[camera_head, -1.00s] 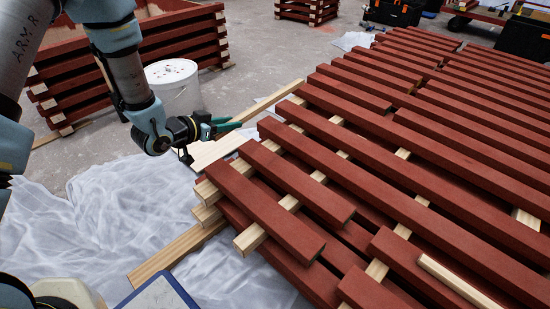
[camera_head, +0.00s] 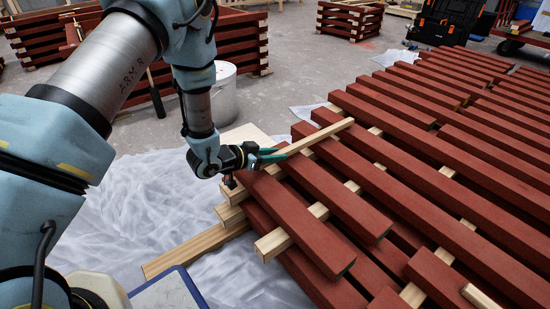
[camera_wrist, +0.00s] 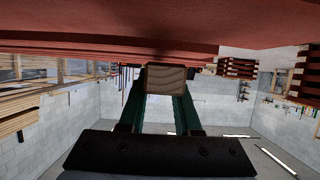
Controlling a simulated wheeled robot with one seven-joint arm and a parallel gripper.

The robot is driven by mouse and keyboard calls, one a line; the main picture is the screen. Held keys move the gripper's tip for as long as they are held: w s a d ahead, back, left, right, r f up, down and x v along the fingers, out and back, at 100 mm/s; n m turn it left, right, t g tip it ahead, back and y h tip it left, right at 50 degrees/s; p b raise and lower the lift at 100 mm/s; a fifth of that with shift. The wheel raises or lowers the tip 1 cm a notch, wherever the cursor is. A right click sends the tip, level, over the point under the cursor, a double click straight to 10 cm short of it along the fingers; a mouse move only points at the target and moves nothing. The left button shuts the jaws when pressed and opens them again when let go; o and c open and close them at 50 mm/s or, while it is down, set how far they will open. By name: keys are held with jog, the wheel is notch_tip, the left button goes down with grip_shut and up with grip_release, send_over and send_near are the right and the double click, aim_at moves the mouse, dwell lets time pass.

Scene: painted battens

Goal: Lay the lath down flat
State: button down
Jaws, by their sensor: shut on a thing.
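The pale wooden lath (camera_head: 332,131) is held in my gripper (camera_head: 281,154). Its far end points up and right in the head view, over the left ends of the red battens. I cannot tell from this view whether it touches them or is tilted. In the wrist view, the lath's square end (camera_wrist: 167,78) shows between the green fingers of my gripper (camera_wrist: 166,100). The lath's near part is hidden by the fingers and wrist.
Red battens (camera_head: 430,185) on pale cross-pieces (camera_head: 290,232) form a wide stack at right. Another pale strip (camera_head: 480,296) lies on them at lower right. White sheeting (camera_head: 130,210) covers the floor at left. A white bucket (camera_head: 225,95) stands behind my arm.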

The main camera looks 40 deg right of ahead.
jog(key=shift+r, duration=0.1)
jog(key=shift+f, duration=0.65)
jog(key=c, duration=0.6)
grip_release()
